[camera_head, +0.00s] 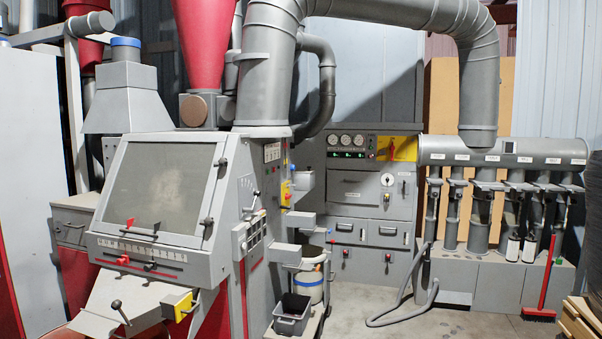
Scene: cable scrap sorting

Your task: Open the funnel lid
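Neither of my grippers shows in the head view. A grey tapered funnel-like hopper (125,108) with a blue-ringed neck (126,50) stands at the upper left. A red cone (203,45) hangs above the grey machine (232,205). The machine has a sloped, framed window panel (163,185), which looks closed, with black handles at its right side. A grey sloped chute (120,300) with a black-knobbed lever (119,310) juts out at its lower front. I cannot tell which part is the funnel lid.
A control cabinet (366,190) stands at the back. A pipe manifold (503,150) with several hanging pipes is at the right. A dark bin (291,314), a hose (403,309), a red broom (542,300) and a pallet (578,322) border the clear floor (440,322).

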